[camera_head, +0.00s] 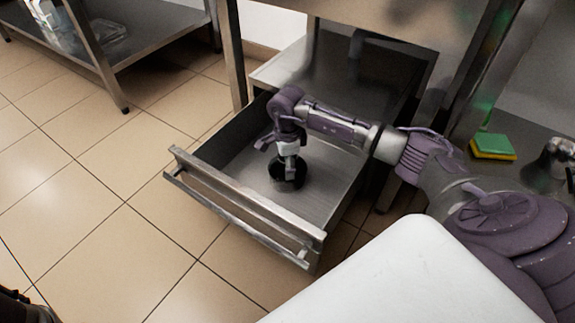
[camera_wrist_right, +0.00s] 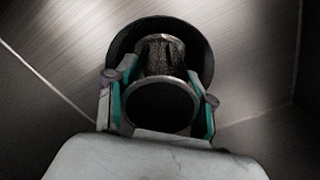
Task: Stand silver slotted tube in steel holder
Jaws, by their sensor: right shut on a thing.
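My right gripper (camera_head: 288,160) reaches down into the open steel drawer. In the right wrist view its teal-padded fingers (camera_wrist_right: 162,105) are shut on the silver slotted tube (camera_wrist_right: 160,52), one on each side. The tube has a bright metal rim, a dark opening facing the camera and a dark perforated wall. A dark round piece (camera_wrist_right: 203,45) shows behind the tube's far end; it also shows as a black disc (camera_head: 286,183) under the gripper in the head view. I cannot tell whether it is joined to the tube. I cannot make out the steel holder for certain.
The drawer (camera_head: 215,168) is pulled out, with bare floor around my gripper and a raised front with a handle bar. A green and yellow sponge (camera_head: 492,146) and a shiny metal object (camera_head: 552,160) are at the right. A white surface (camera_head: 400,280) fills the lower right.

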